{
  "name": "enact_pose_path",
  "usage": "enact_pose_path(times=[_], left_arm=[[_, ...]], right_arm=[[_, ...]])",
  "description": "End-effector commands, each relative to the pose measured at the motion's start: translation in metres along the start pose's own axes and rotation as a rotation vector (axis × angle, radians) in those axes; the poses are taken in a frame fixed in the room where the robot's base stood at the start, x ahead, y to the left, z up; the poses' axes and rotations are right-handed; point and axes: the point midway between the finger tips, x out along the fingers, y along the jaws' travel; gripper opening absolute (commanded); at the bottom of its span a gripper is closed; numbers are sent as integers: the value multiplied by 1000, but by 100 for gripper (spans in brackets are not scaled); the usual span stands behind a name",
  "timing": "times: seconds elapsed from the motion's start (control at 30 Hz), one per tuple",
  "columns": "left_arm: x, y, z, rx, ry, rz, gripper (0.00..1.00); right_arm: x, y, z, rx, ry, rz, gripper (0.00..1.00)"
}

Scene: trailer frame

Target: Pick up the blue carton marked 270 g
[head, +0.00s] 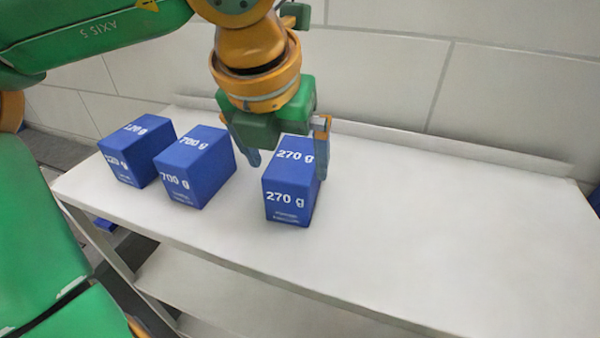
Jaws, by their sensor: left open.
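The blue carton marked 270 g (290,190) stands upright on the white table, right of the other two cartons. My left gripper (287,160) is open above and around the back part of this carton. One finger is to the left of the carton and the other is at its right side. Whether the fingers touch the carton cannot be told. My right gripper is not in view.
A blue carton marked 700 g (195,168) stands left of the 270 g carton, and one marked 120 g (137,151) stands farther left. The white table (430,230) is clear on the right. A low ledge and a tiled wall (510,90) run behind it.

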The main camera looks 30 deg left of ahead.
Motion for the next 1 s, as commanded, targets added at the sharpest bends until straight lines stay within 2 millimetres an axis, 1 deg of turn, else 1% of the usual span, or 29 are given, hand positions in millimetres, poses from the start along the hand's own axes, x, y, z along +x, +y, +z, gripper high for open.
enact_pose_path(times=[0.17,0.23,0.3,0.4,0.57,0.6,0.67,0.7,0.77,0.8,0.87,0.9,0.93,1.0], left_arm=[[27,3,-3,5,7,-2,100],[41,5,-4,3,7,-3,100],[54,5,-4,0,4,0,100],[63,4,-4,-1,1,-1,100],[64,4,-4,-2,-2,-2,100],[64,4,-4,-2,-2,-2,95],[64,4,-4,-2,-2,-2,78],[64,4,-4,-2,-2,-2,68],[64,4,-4,-2,-2,-2,51],[64,4,-4,-2,-2,-2,41],[63,4,-4,-2,-3,-2,24],[63,4,-4,-2,-3,-2,14],[63,4,-4,-2,-3,-2,6],[63,4,-3,-2,-4,-2,6]], right_arm=[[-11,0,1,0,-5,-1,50],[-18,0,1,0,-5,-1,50],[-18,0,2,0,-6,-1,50],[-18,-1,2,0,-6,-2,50],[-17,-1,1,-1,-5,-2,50],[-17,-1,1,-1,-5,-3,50],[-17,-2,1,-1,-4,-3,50],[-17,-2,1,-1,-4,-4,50],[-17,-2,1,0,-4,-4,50],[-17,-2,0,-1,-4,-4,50],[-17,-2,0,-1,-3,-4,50],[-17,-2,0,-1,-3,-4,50],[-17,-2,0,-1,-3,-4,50],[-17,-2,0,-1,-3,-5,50]])
